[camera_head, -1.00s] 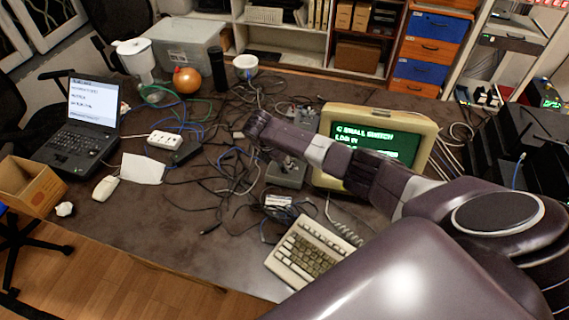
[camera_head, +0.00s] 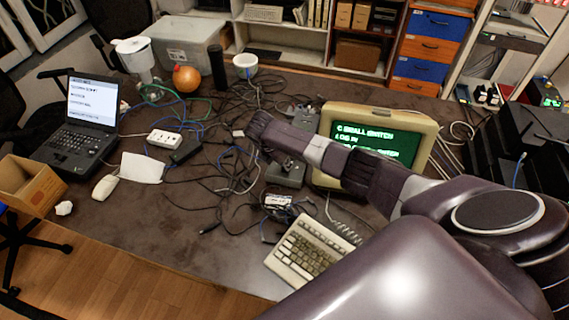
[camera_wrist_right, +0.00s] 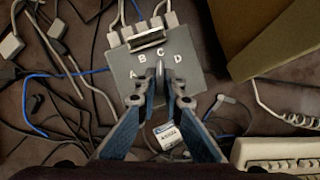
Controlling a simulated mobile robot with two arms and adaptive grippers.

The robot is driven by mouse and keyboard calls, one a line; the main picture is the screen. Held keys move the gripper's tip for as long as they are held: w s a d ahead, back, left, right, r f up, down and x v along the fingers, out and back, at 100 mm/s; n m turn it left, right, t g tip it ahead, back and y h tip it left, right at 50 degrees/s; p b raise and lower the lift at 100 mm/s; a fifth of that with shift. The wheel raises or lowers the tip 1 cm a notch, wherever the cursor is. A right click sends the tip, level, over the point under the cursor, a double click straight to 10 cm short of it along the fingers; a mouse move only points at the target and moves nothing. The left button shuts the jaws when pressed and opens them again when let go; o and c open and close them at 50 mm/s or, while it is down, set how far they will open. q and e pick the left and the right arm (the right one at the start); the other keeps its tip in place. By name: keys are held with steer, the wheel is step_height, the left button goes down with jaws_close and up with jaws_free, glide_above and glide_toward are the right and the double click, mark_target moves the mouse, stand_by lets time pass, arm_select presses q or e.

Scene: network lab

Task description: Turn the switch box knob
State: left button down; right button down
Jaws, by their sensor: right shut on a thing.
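The switch box (camera_wrist_right: 190,72) is a grey box with the letters A, B, C and D on its face, seen in the right wrist view. Its knob (camera_wrist_right: 159,70) stands up below the letters, its tip near the B and C. My right gripper (camera_wrist_right: 160,88) is shut on the knob, with one blue-padded finger on each side. My left gripper is not in view.
Several plugs and cables enter the box's far side. The beige monitor (camera_head: 424,118) stands close to its right, and a beige keyboard (camera_head: 313,252) lies in front. Tangled cables lie to the left. A laptop (camera_head: 88,110) stands far left.

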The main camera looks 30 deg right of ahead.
steer(key=shift+a+m, duration=0.1)
steer(key=shift+m, duration=0.2)
steer(key=shift+w+m+g+b, duration=0.1)
steer(key=shift+m+g+b, duration=0.25)
steer(key=shift+m, duration=0.15)
steer(key=shift+w+f+m+g+b, duration=0.15)
steer(key=shift+m+g+b, duration=0.2)
steer(key=shift+m+b, duration=0.65)
steer(key=m+g+b, duration=0.1)
steer(key=m+b, duration=0.1)
steer(key=m, duration=0.1)
steer(key=shift+w+m+g+b, duration=0.1)
steer(key=shift+m+g+b, duration=0.2)
steer(key=shift+m+b, duration=0.3)
steer(key=shift+r, duration=0.2)
steer(key=c, duration=2)
jaws_free()
steer(key=shift+c, duration=0.2)
